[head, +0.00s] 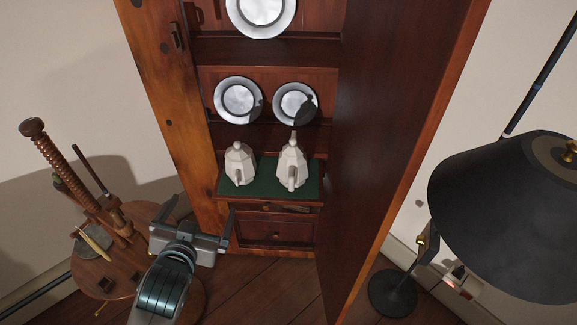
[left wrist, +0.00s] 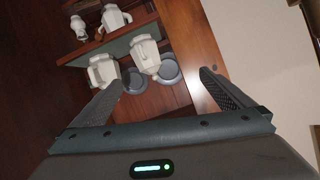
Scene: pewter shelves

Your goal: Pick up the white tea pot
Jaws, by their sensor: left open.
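Two white faceted tea pots stand upright side by side on the green-covered ledge (head: 256,191) of the cabinet in the head view: the left pot (head: 239,166) and the right pot (head: 291,167). The left wrist view shows two white pots, one on the left (left wrist: 103,70) and one nearer the middle (left wrist: 147,55), beyond the fingers. My left gripper (head: 200,211) is open and empty, in front of the cabinet, lower and to the left of both pots. Its spread fingers also show in the left wrist view (left wrist: 162,79). My right gripper is not seen.
Pewter plates (head: 239,100) stand on the shelves above. An open dark cabinet door (head: 383,130) bounds the right side. A round wooden stand (head: 105,272) with a spiral post is at left. A black lamp (head: 505,220) is at right. Smaller white shapes (left wrist: 114,17) show higher in the wrist view.

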